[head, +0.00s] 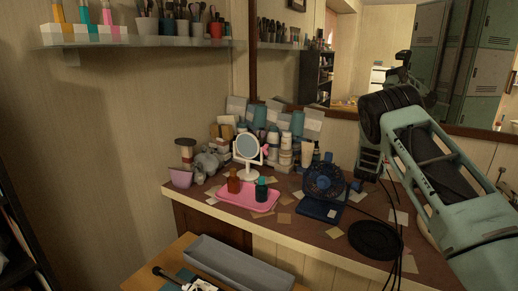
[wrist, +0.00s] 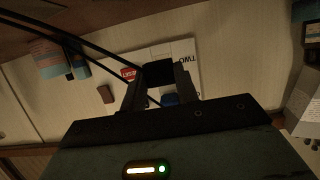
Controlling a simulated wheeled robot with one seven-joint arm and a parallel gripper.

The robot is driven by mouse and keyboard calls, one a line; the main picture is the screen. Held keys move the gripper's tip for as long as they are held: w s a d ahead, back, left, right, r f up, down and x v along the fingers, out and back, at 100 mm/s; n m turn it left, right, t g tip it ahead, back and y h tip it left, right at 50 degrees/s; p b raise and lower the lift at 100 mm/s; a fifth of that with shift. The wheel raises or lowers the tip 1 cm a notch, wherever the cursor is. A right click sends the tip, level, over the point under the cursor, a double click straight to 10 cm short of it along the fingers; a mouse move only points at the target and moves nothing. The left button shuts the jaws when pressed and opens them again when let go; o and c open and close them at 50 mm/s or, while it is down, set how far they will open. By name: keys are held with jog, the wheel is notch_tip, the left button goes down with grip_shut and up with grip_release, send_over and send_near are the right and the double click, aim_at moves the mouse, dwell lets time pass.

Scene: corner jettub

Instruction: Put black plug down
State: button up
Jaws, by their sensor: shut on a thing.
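My gripper (wrist: 158,92) shows in the wrist view with its two dark fingers shut on a small black block, the black plug (wrist: 159,70). Behind the plug is a white printed item (wrist: 184,54) with a red label; I cannot tell whether the plug touches it. Thin black cables (wrist: 68,40) run from the upper left toward the plug. In the head view my arm reaches in from the right over the counter, and its lower end is near the blue fan. The fingers and the plug cannot be made out there.
The counter (head: 310,235) holds a blue fan (head: 324,181), a pink tray (head: 248,198) with two bottles, a round mirror (head: 247,147), and a black coil (head: 375,240). Cards lie scattered about. A grey bin (head: 240,268) stands in front. Black cables (head: 398,225) hang at the right.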

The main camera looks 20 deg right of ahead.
notch_tip(320, 180, up, 10)
jog(key=p, duration=1)
